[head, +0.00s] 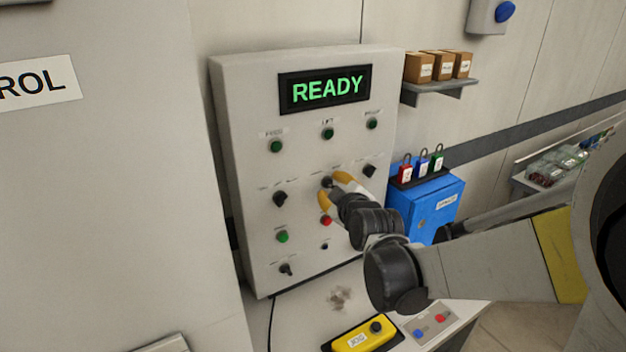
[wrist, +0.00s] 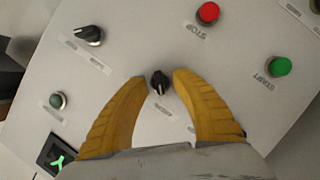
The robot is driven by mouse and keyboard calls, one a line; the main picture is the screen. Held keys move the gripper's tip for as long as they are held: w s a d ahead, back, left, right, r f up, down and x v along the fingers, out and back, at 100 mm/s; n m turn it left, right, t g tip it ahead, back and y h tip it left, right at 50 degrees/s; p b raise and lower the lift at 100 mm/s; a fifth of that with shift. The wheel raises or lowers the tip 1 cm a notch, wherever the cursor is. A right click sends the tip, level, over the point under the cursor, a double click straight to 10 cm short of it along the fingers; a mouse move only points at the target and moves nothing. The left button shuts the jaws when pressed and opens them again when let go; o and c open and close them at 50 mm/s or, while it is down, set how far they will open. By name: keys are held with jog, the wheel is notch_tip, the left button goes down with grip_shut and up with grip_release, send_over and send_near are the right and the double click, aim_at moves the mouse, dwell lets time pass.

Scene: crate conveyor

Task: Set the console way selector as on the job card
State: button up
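The console (head: 305,235) is a pale upright panel with a display (head: 325,89) reading READY in green. It carries three black rotary selectors in a row. The middle selector (wrist: 159,83) sits between the two yellow fingers of my gripper (wrist: 159,77) in the wrist view. The fingers are apart, with a gap on each side of the knob. In the head view my gripper (head: 335,190) is at the middle of the console and partly covers that knob. The left selector (head: 280,198) and right selector (head: 369,170) stand clear. Selector labels are too small to read. I see no readable job card.
Green START (wrist: 279,66) and red STOP (wrist: 208,12) buttons are close to my gripper. A smaller switch (head: 286,269) is at the lower left. A yellow pendant (head: 352,342) lies on the ledge below. A blue box (head: 424,205) with padlocks above it stands right.

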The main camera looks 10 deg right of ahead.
jog(key=shift+w, duration=0.2)
jog(key=shift+c, duration=0.5)
grip_shut()
